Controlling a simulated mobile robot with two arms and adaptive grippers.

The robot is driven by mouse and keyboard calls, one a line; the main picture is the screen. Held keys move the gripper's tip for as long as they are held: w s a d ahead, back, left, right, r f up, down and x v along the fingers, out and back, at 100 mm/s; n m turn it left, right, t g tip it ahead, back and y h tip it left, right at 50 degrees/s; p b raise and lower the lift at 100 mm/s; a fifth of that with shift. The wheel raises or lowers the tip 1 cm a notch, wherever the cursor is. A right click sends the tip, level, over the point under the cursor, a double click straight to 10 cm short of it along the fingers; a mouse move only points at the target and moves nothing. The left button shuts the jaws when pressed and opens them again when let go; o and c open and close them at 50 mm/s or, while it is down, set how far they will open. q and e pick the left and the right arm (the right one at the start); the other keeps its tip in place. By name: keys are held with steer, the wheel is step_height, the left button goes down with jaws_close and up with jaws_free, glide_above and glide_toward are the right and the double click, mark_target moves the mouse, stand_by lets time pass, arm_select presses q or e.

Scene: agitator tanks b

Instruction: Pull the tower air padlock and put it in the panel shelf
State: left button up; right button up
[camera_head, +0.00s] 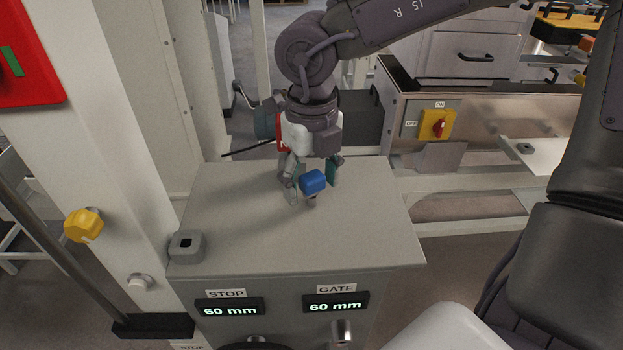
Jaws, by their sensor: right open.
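My right gripper (312,190) points down over the grey top of a cabinet (235,215), its fingers open. A small blue block-like thing (313,182), perhaps the padlock, shows between the fingertips, close to the cabinet top. I cannot tell whether it rests on the top or touches a finger, and no shackle is clear. I cannot tell which surface is the panel shelf. My left gripper is not in view.
The cabinet front has STOP and GATE displays (335,303). A grey square socket (187,246) stands at its left corner. A white post with a yellow knob (84,225) rises at left. A yellow switch with a red knob (437,125) is at right. The cabinet top's right side is clear.

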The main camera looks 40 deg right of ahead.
step_height(320, 180, up, 18)
steer(key=p, duration=0.4)
stand_by(0.6)
stand_by(0.4)
